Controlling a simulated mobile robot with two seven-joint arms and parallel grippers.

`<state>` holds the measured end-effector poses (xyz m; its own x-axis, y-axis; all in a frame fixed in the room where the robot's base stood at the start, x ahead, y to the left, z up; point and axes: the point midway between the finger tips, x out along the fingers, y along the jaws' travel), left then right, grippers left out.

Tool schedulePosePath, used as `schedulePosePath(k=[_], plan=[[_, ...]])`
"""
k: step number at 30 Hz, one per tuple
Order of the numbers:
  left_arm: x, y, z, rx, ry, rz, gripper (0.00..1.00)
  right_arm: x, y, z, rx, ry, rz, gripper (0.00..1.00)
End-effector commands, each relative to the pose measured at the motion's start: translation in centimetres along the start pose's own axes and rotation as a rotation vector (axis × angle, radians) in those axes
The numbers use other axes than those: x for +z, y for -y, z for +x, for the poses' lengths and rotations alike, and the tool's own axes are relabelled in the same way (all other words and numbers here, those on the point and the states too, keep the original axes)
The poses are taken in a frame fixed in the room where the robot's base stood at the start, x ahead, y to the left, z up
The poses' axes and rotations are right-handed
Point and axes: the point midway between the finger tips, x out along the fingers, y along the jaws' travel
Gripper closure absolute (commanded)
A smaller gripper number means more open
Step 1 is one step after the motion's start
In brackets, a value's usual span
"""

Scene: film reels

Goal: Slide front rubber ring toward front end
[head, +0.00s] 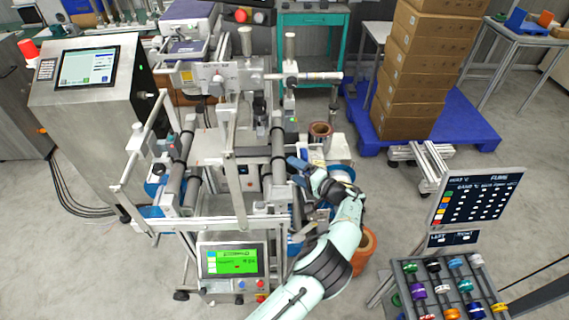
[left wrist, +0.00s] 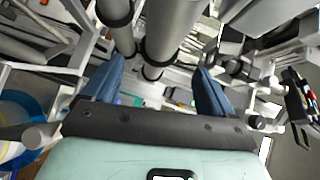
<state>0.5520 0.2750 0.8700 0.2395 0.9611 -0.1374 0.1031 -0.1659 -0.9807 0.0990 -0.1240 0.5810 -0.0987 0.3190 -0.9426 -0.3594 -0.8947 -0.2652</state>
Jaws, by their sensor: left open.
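The machine has a grey roller (head: 278,143) running front to back on its right side, with dark rubber bands around it. In the left wrist view a grey roller (left wrist: 170,28) with a dark ring (left wrist: 153,58) lies ahead of my fingers. I cannot tell for certain which band is the front ring. My left gripper (head: 294,170) has its blue fingers just right of the roller in the head view. In the left wrist view my left gripper (left wrist: 160,66) is open, its fingers wide apart with nothing held. My right gripper is not in view.
A control box with a green screen (head: 232,262) stands at the machine's front. A second roller (head: 187,142) runs along the left side. An orange-brown roll (head: 363,250) stands beside my arm. Stacked cartons (head: 425,70) sit on a blue pallet at the back right.

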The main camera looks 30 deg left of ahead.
Motion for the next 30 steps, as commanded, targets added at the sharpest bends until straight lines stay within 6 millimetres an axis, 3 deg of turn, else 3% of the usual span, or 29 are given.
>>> schedulePosePath(k=[3, 9, 21, 23, 29, 30], plan=[[0.0, 0.1, 2.5, -0.001, 0.002, 0.000, 0.14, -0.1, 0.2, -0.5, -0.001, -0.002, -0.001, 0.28], [0.0, 0.0, 4.9, 0.001, 0.000, 0.001, 0.14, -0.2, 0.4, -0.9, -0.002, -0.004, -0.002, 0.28], [0.0, -0.1, 5.7, 0.001, -0.001, 0.001, 0.14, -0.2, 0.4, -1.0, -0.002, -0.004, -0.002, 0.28], [0.0, -0.1, 5.7, 0.001, -0.001, 0.001, 0.30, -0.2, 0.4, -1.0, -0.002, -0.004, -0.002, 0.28], [0.0, -0.1, 5.7, 0.001, -0.001, 0.001, 0.95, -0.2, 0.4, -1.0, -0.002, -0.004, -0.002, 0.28], [0.0, -0.1, 5.7, 0.001, -0.001, 0.001, 0.95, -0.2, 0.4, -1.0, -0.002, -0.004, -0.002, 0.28]])
